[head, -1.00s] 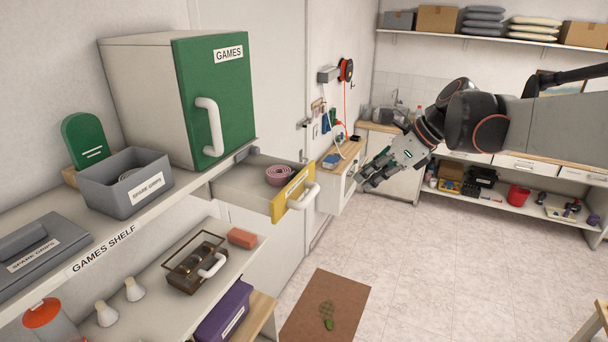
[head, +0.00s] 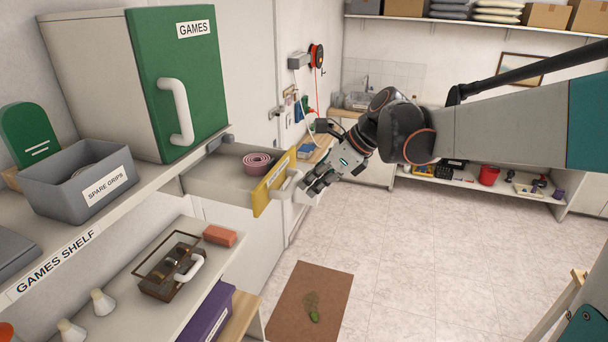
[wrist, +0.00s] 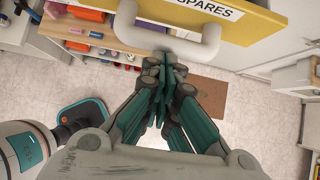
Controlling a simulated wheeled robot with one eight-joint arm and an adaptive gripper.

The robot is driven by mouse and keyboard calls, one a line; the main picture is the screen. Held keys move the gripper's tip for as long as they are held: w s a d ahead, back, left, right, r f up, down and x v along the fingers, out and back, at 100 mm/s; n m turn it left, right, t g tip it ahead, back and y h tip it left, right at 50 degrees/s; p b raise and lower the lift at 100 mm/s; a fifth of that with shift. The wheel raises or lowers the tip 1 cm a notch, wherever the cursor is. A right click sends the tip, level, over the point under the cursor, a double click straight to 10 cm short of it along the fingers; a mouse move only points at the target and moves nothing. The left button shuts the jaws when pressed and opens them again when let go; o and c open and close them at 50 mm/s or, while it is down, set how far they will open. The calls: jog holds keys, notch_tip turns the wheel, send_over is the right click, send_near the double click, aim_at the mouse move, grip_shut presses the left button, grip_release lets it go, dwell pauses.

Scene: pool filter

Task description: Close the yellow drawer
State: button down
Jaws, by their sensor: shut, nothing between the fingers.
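The yellow drawer (head: 262,192) stands pulled out below the green-doored cabinet, with a pink coiled item (head: 258,162) inside. Its yellow front carries a white handle (head: 286,190) and, in the wrist view, a "SPARES" label (wrist: 212,10). My gripper (head: 308,188) is shut and empty, in front of the drawer's front, close to the handle. In the wrist view my shut fingertips (wrist: 165,58) are right by the handle bar (wrist: 178,46); I cannot tell whether they touch it.
The green-doored "GAMES" cabinet (head: 180,75) stands above the drawer on the shelf, beside a grey bin (head: 80,190). A lower shelf holds a brown case (head: 172,268) and an orange block (head: 220,236). A brown mat (head: 290,318) lies on the floor. Open tiled floor is at right.

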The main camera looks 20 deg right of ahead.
aim_at(233, 176)
jog(key=shift+s+d, duration=0.1)
jog(key=shift+a, duration=0.2)
jog(key=w+a+b, duration=0.1)
jog(key=w+a, duration=0.3)
jog(key=a, duration=0.1)
jog(key=w+a+b, duration=0.1)
jog(key=w+a, duration=0.2)
jog(key=a, duration=0.2)
jog(key=w+a+b, duration=0.1)
jog(key=w+a, duration=0.3)
jog(key=a, duration=0.1)
jog(key=shift+w+a, duration=0.3)
jog(key=shift+s+d, duration=0.1)
